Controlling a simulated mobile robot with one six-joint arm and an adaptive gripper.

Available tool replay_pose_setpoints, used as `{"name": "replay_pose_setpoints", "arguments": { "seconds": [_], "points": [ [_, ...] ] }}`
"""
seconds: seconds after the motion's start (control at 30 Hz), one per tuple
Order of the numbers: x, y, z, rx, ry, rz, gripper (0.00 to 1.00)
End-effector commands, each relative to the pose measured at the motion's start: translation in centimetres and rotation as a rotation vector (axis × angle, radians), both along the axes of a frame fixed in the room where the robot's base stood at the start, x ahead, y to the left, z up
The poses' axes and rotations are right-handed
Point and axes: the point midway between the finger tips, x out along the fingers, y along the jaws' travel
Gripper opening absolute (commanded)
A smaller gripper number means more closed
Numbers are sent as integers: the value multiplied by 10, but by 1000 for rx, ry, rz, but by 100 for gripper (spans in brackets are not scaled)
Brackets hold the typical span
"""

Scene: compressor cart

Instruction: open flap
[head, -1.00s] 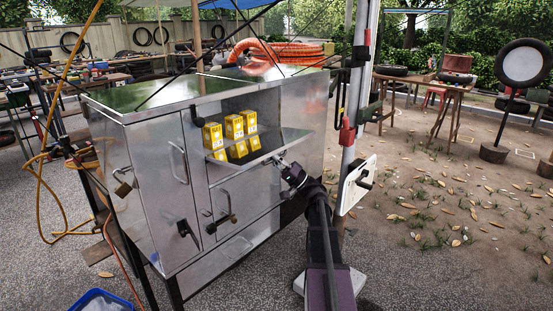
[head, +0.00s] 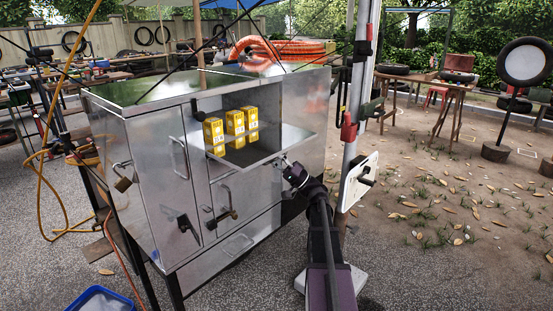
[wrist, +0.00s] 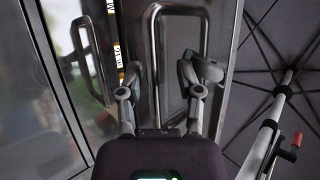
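The flap (head: 288,141) is a shiny metal panel on the cart's front, folded down and out from an open compartment, close to level. Three yellow boxes (head: 235,125) stand in the compartment behind it. My gripper (head: 284,161) is at the flap's outer edge, near its right part. In the wrist view, my gripper (wrist: 160,75) has its fingers spread apart around one side of a U-shaped metal handle (wrist: 178,12). Contact with the handle cannot be made out. In the head view the handle is mostly hidden by the gripper.
The cart (head: 150,215) has a padlock (head: 122,180), a door handle (head: 179,158) and a latch (head: 222,215) to the left. A white pole (head: 357,110) stands right of my arm. Open ground (head: 450,220) lies to the right.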

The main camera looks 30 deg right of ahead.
Motion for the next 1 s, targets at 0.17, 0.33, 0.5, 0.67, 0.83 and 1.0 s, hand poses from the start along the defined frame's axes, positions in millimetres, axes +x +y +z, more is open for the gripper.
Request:
{"name": "replay_pose_setpoints", "arguments": {
  "seconds": [0.17,0.33,0.5,0.67,0.83,1.0],
  "points": [
    [1,0,0,-1,1,0,48],
    [0,-1,-1,0,0,0,48],
    [0,-3,-8,0,0,0,48],
    [-1,-6,-16,0,0,0,48],
    [-1,-10,-23,-1,0,1,48],
    [-2,-13,-31,-1,1,0,48]
  ]
}}
